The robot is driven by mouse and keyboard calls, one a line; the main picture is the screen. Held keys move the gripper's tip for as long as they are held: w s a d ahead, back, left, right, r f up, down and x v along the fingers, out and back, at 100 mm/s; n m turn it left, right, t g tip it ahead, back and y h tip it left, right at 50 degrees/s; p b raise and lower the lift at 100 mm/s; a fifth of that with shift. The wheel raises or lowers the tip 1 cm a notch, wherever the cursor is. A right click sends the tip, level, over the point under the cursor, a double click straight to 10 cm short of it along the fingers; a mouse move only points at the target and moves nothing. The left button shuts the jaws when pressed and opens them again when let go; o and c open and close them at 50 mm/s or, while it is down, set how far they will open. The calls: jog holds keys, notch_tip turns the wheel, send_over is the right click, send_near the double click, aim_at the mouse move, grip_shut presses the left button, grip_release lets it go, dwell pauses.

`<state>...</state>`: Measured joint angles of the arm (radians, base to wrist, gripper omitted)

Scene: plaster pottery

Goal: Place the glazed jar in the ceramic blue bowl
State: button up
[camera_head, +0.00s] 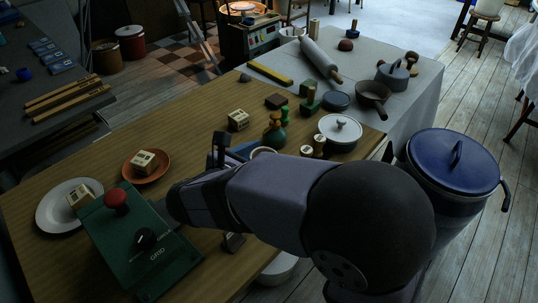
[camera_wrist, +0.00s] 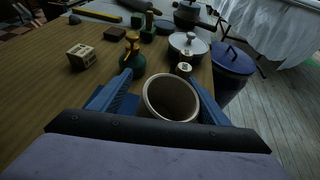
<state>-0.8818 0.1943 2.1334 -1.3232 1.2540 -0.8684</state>
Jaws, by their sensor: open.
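The glazed jar (camera_wrist: 171,97), round with a pale rim and dark inside, stands between the fingers of my gripper (camera_wrist: 161,79) in the wrist view. The blue fingers are open, one on each side of it; I cannot tell whether they touch it. In the head view only a bit of the jar's pale rim (camera_head: 263,151) shows behind my arm, which hides the rest. A low, round dark blue vessel (camera_head: 335,102), apparently the blue bowl, sits farther back on the table. It also shows small near the top of the wrist view (camera_wrist: 165,27).
A green bottle with an orange top (camera_head: 274,132) stands close to my gripper. A white lidded pot (camera_head: 340,130) and a wooden block (camera_head: 238,120) are nearby. A dark pan (camera_head: 372,95) lies beyond the bowl. A green box (camera_head: 145,245) and plates occupy the left.

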jog(key=shift+s+a+r, duration=0.15)
jog(key=shift+r, duration=0.3)
jog(key=p+v, duration=0.1)
jog(key=v, duration=1)
jog(key=shift+s+a+p, duration=0.25)
jog(key=shift+p, duration=0.1)
